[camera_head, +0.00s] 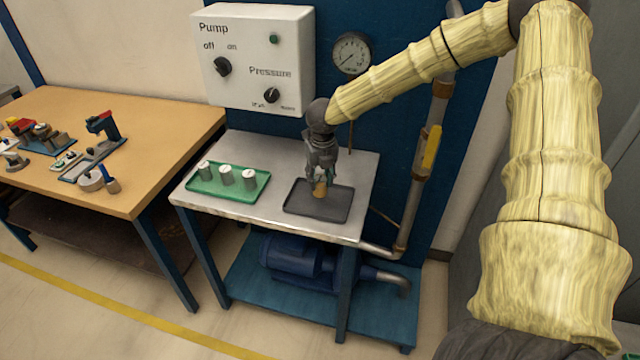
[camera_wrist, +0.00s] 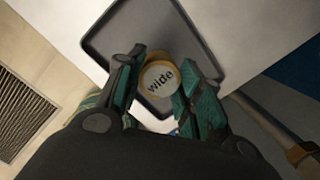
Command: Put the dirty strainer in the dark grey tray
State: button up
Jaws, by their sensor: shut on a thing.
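The dirty strainer is a small brown-yellow cylinder (camera_head: 320,188) held low between the fingers of my gripper (camera_head: 321,178). The dark grey tray (camera_head: 305,208) lies on the metal bench under the gripper. Its rim also shows in the wrist view (camera_wrist: 97,47). The strainer is over the tray; I cannot tell whether it touches the tray floor.
A green tray (camera_head: 217,195) with three white-topped grey cylinders (camera_head: 227,176) stands to the left on the metal bench (camera_head: 275,160). A pump control box (camera_head: 252,60) and a pressure gauge (camera_head: 352,53) are behind. A pipe with a yellow handle (camera_head: 431,147) rises on the right.

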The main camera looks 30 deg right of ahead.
aim_at(320, 180)
jog(key=shift+f+p, duration=0.3)
jog(key=shift+f, duration=1.15)
jog(key=shift+f, duration=0.15)
jog(key=o, duration=1.1)
jog(key=shift+s+a+r+b, duration=0.1)
jog(key=shift+s+r+b, duration=0.15)
jog(key=shift+r, duration=1.8)
jog(key=shift+s+a+r+b, duration=0.1)
jog(key=shift+s+r+b, duration=0.15)
jog(key=shift+r, duration=1.75)
jog(key=shift+s+a+r+b, duration=0.1)
jog(key=shift+s+r+b, duration=0.15)
jog(key=shift+r, duration=1.8)
